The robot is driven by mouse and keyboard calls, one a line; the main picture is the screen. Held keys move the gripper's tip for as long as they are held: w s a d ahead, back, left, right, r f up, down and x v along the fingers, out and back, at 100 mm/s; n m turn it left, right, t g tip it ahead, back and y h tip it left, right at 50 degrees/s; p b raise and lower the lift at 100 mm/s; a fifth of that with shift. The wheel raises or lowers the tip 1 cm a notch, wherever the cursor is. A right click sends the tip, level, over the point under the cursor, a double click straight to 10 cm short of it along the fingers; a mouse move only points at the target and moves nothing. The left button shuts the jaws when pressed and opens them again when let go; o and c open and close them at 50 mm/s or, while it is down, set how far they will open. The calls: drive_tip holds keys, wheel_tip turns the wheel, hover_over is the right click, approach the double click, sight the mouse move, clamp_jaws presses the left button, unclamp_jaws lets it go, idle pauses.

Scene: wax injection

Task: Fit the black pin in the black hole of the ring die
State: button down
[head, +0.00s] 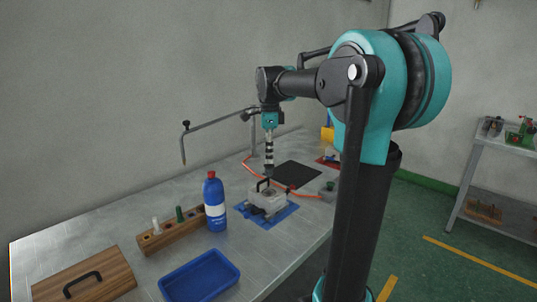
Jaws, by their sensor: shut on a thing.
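The ring die (271,204) is a small pale grey block on a blue mat (281,214) near the middle of the bench, with a dark handle-like bar (260,185) at its top. My gripper (268,175) points straight down just above the die's back edge. It is shut on a small dark thing, taken to be the black pin, which is barely distinguishable from the fingers at this size. I cannot tell whether the pin touches the die. The black hole cannot be made out.
A wooden rack (184,231) holds a white pin (156,226) and a green pin (179,214). A blue bottle (215,205) stands left of the die. A black mat (297,174) and orange hose (256,173) lie behind.

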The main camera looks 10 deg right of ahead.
sight(269, 165)
drive_tip(key=shift+f, duration=2.9)
drive_tip(key=shift+f, duration=1.4)
drive_tip(key=c, duration=1.3)
unclamp_jaws()
drive_tip(key=shift+c, duration=0.2)
wheel_tip(269, 165, up, 12)
